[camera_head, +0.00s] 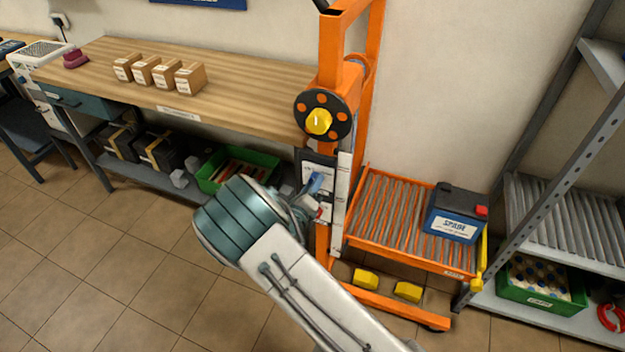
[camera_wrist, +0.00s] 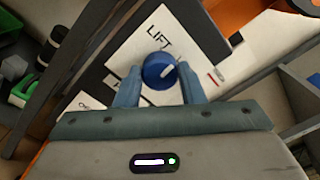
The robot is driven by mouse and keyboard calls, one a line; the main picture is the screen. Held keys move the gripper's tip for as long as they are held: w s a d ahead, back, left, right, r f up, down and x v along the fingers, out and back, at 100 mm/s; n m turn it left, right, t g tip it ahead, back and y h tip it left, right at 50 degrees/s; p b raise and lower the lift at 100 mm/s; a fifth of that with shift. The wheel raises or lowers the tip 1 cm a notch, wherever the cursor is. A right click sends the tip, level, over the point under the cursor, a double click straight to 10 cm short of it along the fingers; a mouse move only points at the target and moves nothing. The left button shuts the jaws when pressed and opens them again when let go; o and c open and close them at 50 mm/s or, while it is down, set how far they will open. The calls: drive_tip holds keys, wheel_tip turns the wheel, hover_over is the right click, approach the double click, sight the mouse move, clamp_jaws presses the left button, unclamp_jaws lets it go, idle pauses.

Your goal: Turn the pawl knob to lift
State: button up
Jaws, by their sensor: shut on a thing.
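The blue pawl knob (camera_wrist: 160,70) sits on a white label plate (camera_wrist: 135,50) printed "LIFT" in the wrist view. A pale pointer mark shows on the knob's face, aimed to the upper right. My gripper (camera_wrist: 158,84) is shut on the knob, with one blue-grey finger on each side of it. In the head view my gripper (camera_head: 314,186) is at the front of the orange lifter mast (camera_head: 325,60), below the yellow-centred round hub (camera_head: 320,118). The knob itself is hard to make out there. Part of the label is hidden by the fingers and the gripper body.
An orange roller platform (camera_head: 385,215) carries a dark battery (camera_head: 457,212) right of the mast. A wooden workbench (camera_head: 230,85) with several small boxes stands at left, and a grey metal shelf (camera_head: 560,130) at right. The tiled floor (camera_head: 110,260) at left is clear.

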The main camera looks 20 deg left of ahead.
drive_tip(key=shift+a+n+p, duration=0.1)
drive_tip(key=shift+n+p, duration=1.85)
drive_tip(key=shift+n, duration=1.75)
drive_tip(key=shift+f, duration=0.1)
drive_tip(key=o, duration=1)
drive_tip(key=shift+s, duration=0.15)
drive_tip(key=s, duration=0.4)
drive_tip(key=s+b, duration=0.1)
drive_tip(key=s, duration=0.4)
drive_tip(key=s+a+b, duration=0.1)
drive_tip(key=s, duration=0.3)
drive_tip(key=shift+s, duration=0.35)
drive_tip(key=shift+w, duration=0.1)
